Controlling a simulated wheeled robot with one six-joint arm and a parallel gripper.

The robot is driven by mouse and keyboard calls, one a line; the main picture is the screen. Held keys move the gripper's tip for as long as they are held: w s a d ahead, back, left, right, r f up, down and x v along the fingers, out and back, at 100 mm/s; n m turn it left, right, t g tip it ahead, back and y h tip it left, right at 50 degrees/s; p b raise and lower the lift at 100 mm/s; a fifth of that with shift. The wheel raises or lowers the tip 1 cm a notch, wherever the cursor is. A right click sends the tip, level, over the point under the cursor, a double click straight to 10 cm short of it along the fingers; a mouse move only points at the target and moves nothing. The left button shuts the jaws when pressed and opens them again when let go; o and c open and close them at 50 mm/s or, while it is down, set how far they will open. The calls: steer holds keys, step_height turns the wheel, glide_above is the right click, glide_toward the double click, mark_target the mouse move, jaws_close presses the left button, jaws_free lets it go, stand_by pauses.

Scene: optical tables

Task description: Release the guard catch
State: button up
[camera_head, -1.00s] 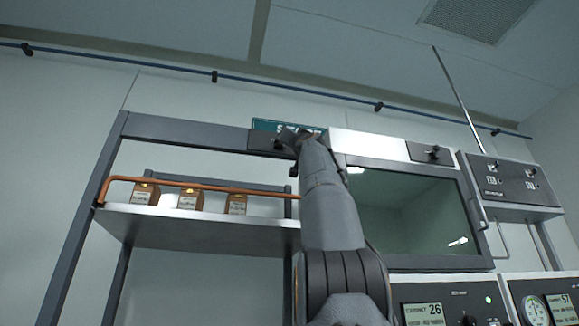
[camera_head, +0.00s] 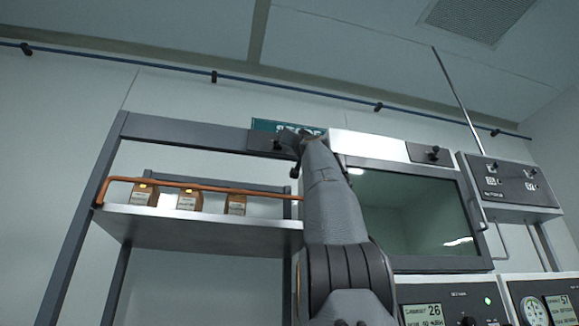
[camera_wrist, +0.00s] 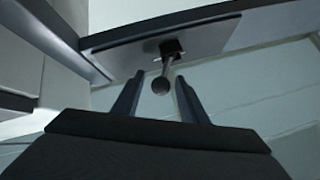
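A small black lever with a ball knob (camera_wrist: 160,85) hangs from a dark plate (camera_wrist: 195,42) in the wrist view; it looks like the catch. My gripper (camera_wrist: 159,75) is open, with one finger on each side of the lever. I cannot tell whether either finger touches it. In the head view my gripper (camera_head: 297,141) is at the top beam beside a dark plate with a black knob (camera_head: 278,146), and my arm hides part of this spot. An orange guard bar (camera_head: 220,187) runs across the shelf front; its right end meets my arm's outline.
A glass-fronted cabinet (camera_head: 415,215) is right of my arm. Instrument panels (camera_head: 505,185) stand further right. A blue rail (camera_head: 290,88) crosses the wall above.

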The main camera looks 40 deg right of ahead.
steer(key=b+v, duration=0.8)
steer(key=shift+b, duration=0.4)
stand_by(0.7)
